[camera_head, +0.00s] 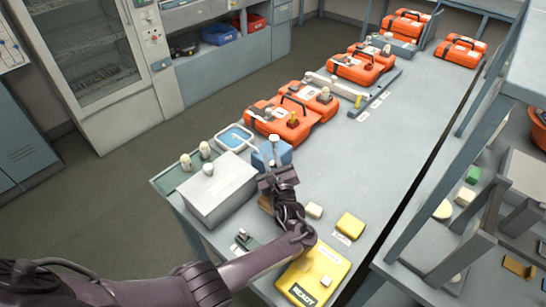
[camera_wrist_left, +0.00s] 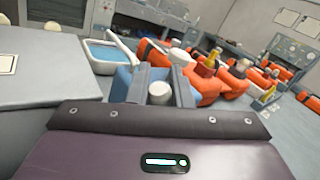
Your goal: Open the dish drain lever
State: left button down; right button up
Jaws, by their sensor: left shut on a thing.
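The dish (camera_head: 235,138) is a pale-rimmed basin with blue inside, left of the orange cases; it also shows in the left wrist view (camera_wrist_left: 112,58). My left gripper (camera_head: 277,176) is right of the grey box, by a blue block (camera_head: 283,153). It is shut on a small white-capped piece (camera_wrist_left: 160,93), which shows between the fingers in the left wrist view. A white knob (camera_head: 274,139) stands above the block. I cannot tell which part is the drain lever; a small dark lever-like fitting (camera_head: 245,239) sits at the near bench edge. My right gripper is not in view.
A grey box (camera_head: 219,190) stands left of my gripper, with white-topped bottles (camera_head: 205,150) behind it. A yellow READY pad (camera_head: 322,272) and a yellow block (camera_head: 350,226) lie nearer. Orange cases (camera_head: 280,118) line the bench's far left side. The bench's right middle (camera_head: 375,160) is clear.

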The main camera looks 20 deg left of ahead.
pick_arm(q)
jog(key=shift+s+a+f, duration=0.1)
jog(key=shift+a, duration=0.1)
jog(key=c, duration=1.6)
grip_release()
jog(key=o, duration=0.3)
jog(key=shift+s+a, duration=0.1)
jog(key=shift+s, duration=0.05)
jog(key=shift+d, duration=0.3)
jog(key=v, duration=0.7)
jog(key=shift+s, duration=0.25)
